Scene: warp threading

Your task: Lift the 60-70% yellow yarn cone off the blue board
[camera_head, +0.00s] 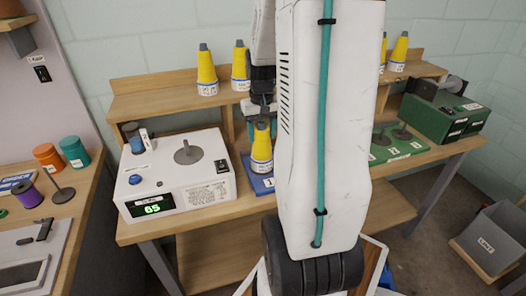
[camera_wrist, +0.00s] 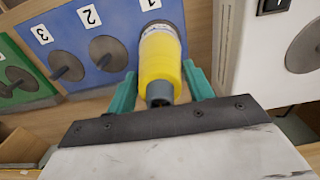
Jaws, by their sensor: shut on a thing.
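A yellow yarn cone (camera_head: 262,147) with a grey tip and a white label band stands upright at the blue board (camera_head: 262,185) in the head view. In the wrist view the cone (camera_wrist: 160,62) sits between the teal fingers of my gripper (camera_wrist: 158,88), which is shut on it. Its base meets the blue board (camera_wrist: 65,30) near the number 1 label; I cannot tell whether it is lifted at all. Pegs 2 and 3 on the blue board are bare. My arm hides part of the board in the head view.
A white scale box (camera_head: 180,180) reading 65 stands left of the board. A green board (camera_head: 395,147) with bare pegs and a green box (camera_head: 445,115) are at the right. More yellow cones (camera_head: 207,70) stand on the raised shelf behind. A grey bin (camera_head: 490,240) is at far right.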

